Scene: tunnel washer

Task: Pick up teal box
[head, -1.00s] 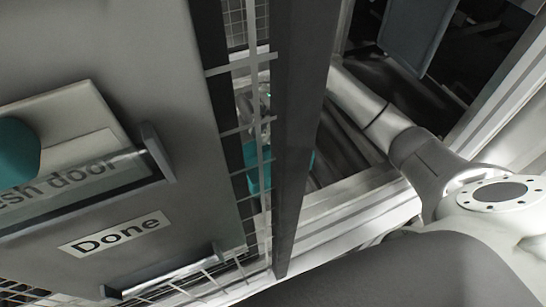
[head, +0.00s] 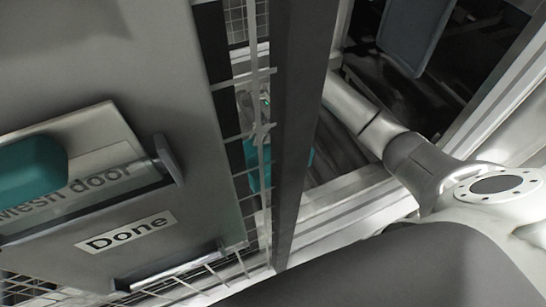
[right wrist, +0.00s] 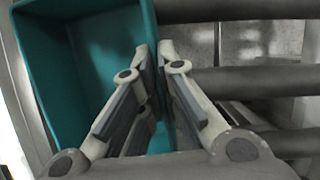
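The teal box (right wrist: 80,60) fills the left part of the right wrist view, open side toward the camera. My right gripper (right wrist: 153,50) is at its right-hand wall, with one finger inside the box and the other outside. The fingertips are close together with the wall between them, so the gripper looks shut on it. In the head view the teal box (head: 251,158) shows only partly, behind a wire mesh and a dark post. My right arm reaches behind that post, which mostly hides the gripper there. My left gripper is not in view.
Dark horizontal bars (right wrist: 245,82) run beside the box on the right. In the head view a grey panel (head: 110,80) with "Mesh door" and "Done" labels stands at the left, with a teal rounded object (head: 30,168) in front. The dark post (head: 300,120) stands close to my arm.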

